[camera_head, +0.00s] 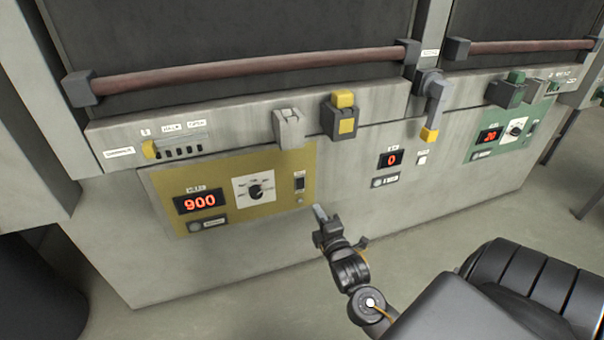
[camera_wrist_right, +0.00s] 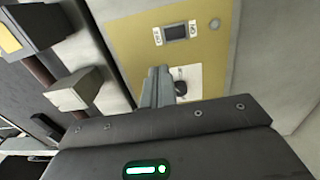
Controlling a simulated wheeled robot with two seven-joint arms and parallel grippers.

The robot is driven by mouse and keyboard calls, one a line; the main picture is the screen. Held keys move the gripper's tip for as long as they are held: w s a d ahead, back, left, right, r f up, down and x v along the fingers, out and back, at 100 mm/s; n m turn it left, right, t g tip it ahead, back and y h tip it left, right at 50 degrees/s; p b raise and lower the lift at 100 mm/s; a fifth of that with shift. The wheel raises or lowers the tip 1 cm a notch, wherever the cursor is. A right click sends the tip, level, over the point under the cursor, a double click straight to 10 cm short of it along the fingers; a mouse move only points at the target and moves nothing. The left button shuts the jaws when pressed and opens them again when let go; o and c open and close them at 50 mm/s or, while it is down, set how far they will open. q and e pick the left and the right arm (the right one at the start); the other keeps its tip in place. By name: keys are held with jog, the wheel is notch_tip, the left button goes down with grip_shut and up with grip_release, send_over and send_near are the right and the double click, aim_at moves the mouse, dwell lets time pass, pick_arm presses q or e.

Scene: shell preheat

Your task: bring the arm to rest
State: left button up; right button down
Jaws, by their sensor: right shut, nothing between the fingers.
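My right gripper (camera_head: 319,213) is shut and empty in the head view. It is in front of the lower right corner of the yellow control panel (camera_head: 222,164), and I cannot tell whether it touches. In the right wrist view its closed fingers (camera_wrist_right: 158,88) point at the yellow panel, near the dark knob (camera_wrist_right: 181,88) and the rocker switch (camera_wrist_right: 175,33). In the head view the panel has a red display (camera_head: 200,201) reading 900, a knob (camera_head: 255,191) and a switch (camera_head: 299,183). My left gripper is not in view.
A grey block (camera_head: 289,128), a yellow-capped block (camera_head: 344,114) and a yellow-tipped lever (camera_head: 431,110) stick out from the cabinet front. A long brown bar (camera_head: 245,68) runs above. A green panel (camera_head: 511,131) is at the right. Open floor (camera_head: 240,306) lies in front.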

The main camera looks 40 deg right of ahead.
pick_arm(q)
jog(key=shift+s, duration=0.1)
